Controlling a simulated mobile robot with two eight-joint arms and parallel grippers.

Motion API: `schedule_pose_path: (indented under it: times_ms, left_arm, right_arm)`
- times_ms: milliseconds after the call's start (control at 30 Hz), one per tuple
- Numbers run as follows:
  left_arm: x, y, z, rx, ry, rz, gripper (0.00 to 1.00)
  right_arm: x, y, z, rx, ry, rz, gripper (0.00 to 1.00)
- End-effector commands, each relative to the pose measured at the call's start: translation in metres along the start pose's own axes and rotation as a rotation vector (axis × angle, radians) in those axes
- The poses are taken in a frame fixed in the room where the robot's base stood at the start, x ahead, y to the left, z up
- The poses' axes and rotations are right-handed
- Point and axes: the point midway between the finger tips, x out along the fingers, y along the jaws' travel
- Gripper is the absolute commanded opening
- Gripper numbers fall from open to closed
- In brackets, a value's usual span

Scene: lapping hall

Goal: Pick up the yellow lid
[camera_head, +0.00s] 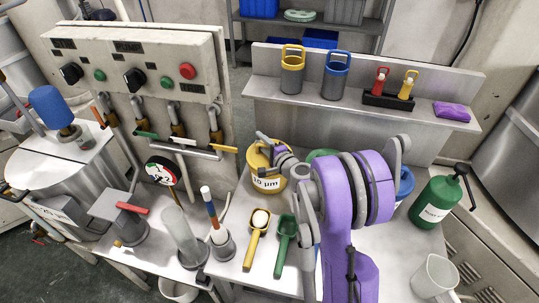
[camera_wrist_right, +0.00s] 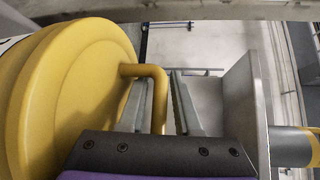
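The yellow lid (camera_head: 255,160) sits on a yellow-topped container labelled "10 µm" (camera_head: 266,183) on the bench in the head view. In the right wrist view the lid (camera_wrist_right: 75,75) is a large round disc at the left with a bent bar handle (camera_wrist_right: 160,98). My right gripper (camera_wrist_right: 163,100) is open, with its two fingers on either side of the handle bar and a gap visible beside the bar. In the head view my right gripper (camera_head: 272,146) is at the lid, partly hidden by its own wrist. My left gripper is not in view.
A shelf (camera_head: 330,110) behind holds yellow and blue handled cups (camera_head: 336,75). A yellow scoop (camera_head: 254,240) and a green scoop (camera_head: 284,245) lie in front. A green bottle (camera_head: 435,203) and a clear beaker (camera_head: 434,276) stand right. A control panel (camera_head: 140,60) rises left.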

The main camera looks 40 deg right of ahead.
Motion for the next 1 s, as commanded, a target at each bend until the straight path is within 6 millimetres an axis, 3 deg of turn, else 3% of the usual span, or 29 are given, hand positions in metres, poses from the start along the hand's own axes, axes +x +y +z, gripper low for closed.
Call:
schedule_pose_path:
  times_ms: [67,233,700,1000]
  left_arm:
    - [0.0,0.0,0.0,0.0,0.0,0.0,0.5]
    - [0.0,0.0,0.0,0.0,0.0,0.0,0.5]
    - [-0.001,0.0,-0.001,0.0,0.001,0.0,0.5]
    - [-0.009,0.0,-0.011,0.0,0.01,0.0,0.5]
  right_arm:
    - [0.0,0.0,0.0,0.0,0.0,0.0,0.28]
    - [0.0,0.0,0.0,0.0,0.0,0.0,0.0]
    - [-0.001,-0.004,0.001,0.0,0.0,0.0,0.0]
    - [-0.008,-0.058,0.009,0.0,0.0,-0.002,0.0]
